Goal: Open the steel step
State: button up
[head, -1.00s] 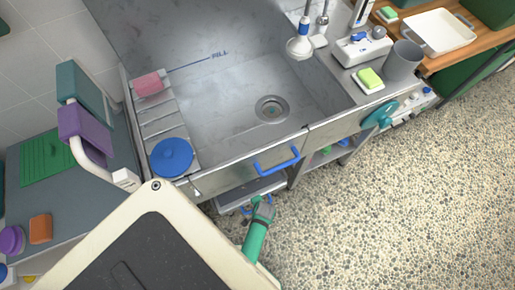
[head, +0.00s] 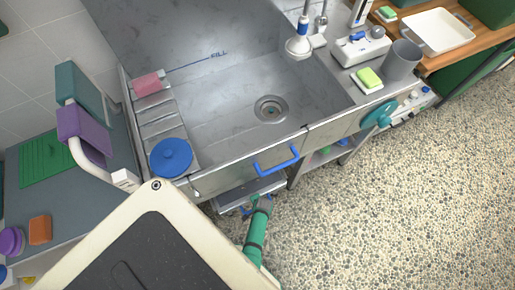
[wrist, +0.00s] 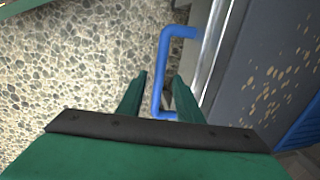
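The steel step (head: 238,195) is a low grey piece under the front of the steel tub, partly hidden by my gripper and the tub's front. In the wrist view its metal edge (wrist: 211,48) runs down the right side, with a blue bar handle (wrist: 161,72) on it. My green gripper (head: 258,204) is low in front of the step. In the wrist view its two fingers (wrist: 159,84) are apart, with the handle's bar showing between them. I cannot tell whether they touch it. The gripper is open and holds nothing.
The tub's front gate (head: 240,165) carries a larger blue handle (head: 277,161) above the step. A blue round lid (head: 171,157) and a pink sponge (head: 148,83) lie on the left ledge. The pebbled floor (head: 390,220) to the right is clear.

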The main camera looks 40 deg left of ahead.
jog(key=shift+a+f, duration=0.2)
jog(key=shift+f, duration=0.5)
jog(key=shift+c, duration=0.4)
